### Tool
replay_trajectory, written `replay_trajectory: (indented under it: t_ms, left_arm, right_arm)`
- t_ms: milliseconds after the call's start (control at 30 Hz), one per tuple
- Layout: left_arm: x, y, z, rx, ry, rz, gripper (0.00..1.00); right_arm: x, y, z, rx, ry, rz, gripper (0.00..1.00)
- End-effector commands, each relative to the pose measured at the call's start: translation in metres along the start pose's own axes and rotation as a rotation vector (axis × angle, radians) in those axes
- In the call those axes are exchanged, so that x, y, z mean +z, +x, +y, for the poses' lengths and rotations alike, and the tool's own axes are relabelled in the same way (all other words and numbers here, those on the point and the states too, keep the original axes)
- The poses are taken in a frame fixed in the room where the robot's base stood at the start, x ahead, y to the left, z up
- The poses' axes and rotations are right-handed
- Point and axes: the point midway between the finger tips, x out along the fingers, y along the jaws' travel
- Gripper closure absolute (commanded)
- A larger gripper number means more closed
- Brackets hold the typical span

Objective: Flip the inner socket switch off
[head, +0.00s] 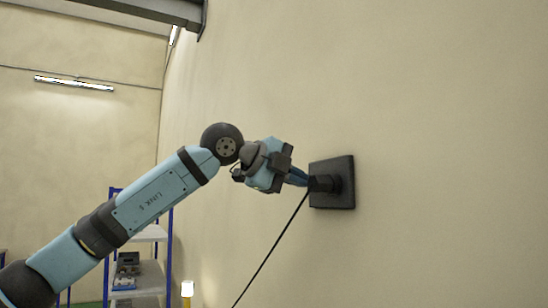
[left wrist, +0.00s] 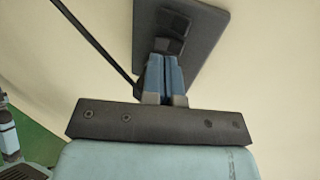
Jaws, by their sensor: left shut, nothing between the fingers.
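A dark square socket plate (head: 345,198) is fixed to the beige wall, right of centre in the head view. A dark block (head: 322,184) stands out from its front, with a black cable (head: 270,250) hanging down to the left. My left gripper (head: 305,180) is shut with nothing in it, its blue fingertips close against this block. In the left wrist view the shut fingers (left wrist: 164,62) reach up to the block (left wrist: 174,30) in front of the plate (left wrist: 207,38). I cannot tell whether they touch. No switch can be made out. My right gripper is out of view.
A blue-framed shelf (head: 170,250) with dark items stands at the lower left behind my arm. A small yellow post with a lit top (head: 187,289) stands beside it. The wall around the plate is bare.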

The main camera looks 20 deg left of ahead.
Motion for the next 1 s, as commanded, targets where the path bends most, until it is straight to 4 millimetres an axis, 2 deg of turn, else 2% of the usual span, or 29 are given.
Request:
replay_trajectory:
  t_ms: [233,667,767,1000]
  left_arm:
    - [0.000,0.024,-0.002,0.000,-0.001,0.000,1.00]
    - [0.000,0.027,0.001,-0.003,-0.001,0.000,1.00]
    - [0.000,0.030,0.005,-0.020,0.000,0.001,1.00]
    - [0.000,0.039,0.012,-0.113,0.000,0.001,1.00]
  right_arm:
    - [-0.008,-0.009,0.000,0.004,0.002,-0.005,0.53]
    - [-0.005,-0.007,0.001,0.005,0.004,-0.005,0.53]
    - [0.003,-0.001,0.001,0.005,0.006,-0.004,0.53]
    - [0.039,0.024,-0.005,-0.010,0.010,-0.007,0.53]
